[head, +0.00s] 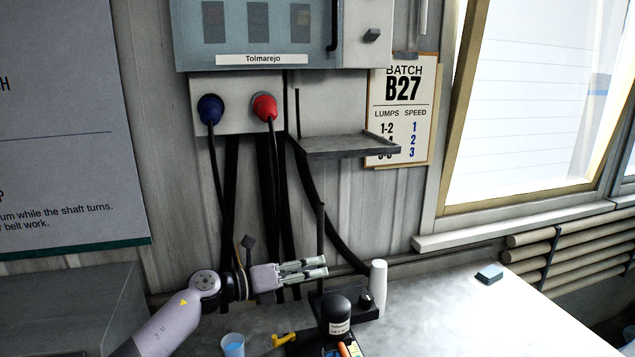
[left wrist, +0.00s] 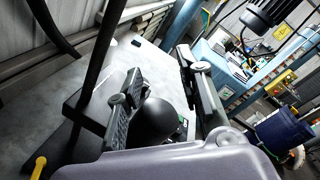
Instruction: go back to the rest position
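My left gripper (head: 318,267) reaches in from the left in the head view, pointing right above the bench near the wall. Its two fingers stand apart with nothing between them in the left wrist view (left wrist: 160,68). A black-topped, labelled part (head: 338,312) of the bench device is just below it, with a white cylinder (head: 379,287) to the right. A rounded black part (left wrist: 155,120) shows beyond the fingers in the left wrist view. My right gripper is in neither view.
A dark upright post (head: 320,235) stands close to my left gripper. A shelf (head: 345,147) and a box with blue (head: 209,108) and red (head: 264,106) plugs are above. A cup (head: 233,345) and a yellow item (head: 283,340) are in front.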

